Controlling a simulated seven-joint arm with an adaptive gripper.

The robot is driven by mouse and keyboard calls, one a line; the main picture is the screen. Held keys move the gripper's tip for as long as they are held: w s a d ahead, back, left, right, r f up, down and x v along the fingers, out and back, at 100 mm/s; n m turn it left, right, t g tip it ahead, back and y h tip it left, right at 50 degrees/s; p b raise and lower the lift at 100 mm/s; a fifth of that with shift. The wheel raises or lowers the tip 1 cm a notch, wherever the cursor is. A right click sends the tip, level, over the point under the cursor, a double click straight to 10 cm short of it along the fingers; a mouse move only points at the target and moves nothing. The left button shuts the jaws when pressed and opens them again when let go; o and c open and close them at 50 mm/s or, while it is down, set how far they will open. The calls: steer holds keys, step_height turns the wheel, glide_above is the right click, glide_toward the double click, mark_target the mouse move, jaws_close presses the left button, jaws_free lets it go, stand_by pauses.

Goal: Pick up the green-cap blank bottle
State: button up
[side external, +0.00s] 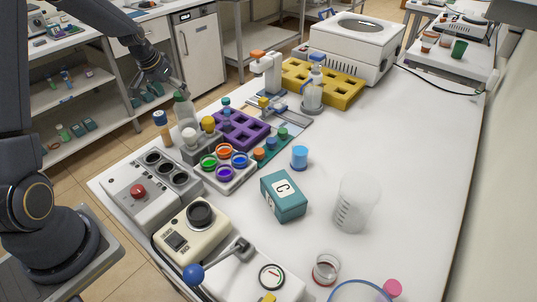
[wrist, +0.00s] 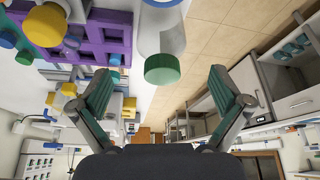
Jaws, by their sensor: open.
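The green-cap blank bottle (side external: 184,112) stands upright at the left edge of the table in the side view, with a pale body and a green cap. In the wrist view its green cap (wrist: 162,69) appears centred between my fingers, with the white body (wrist: 163,28) running up out of frame. My gripper (side external: 162,88) is close to the cap, at its upper left in the side view. In the wrist view my gripper (wrist: 160,84) has its two fingers spread wide, with nothing held. I cannot tell the exact gap between fingertips and cap.
A blue-capped brown bottle (side external: 160,120) and a yellow-capped bottle (side external: 208,124) stand close to the green-cap bottle. A purple rack (side external: 243,130) and a tray of coloured jars (side external: 231,180) are nearby.

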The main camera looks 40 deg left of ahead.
mark_target(184, 107)
steer(key=x, duration=0.8)
steer(key=shift+w+a+f, duration=0.1)
steer(key=shift+w+f, duration=0.05)
steer(key=shift+f, duration=0.15)
steer(key=c, duration=1.2)
steer(key=shift+r, duration=0.1)
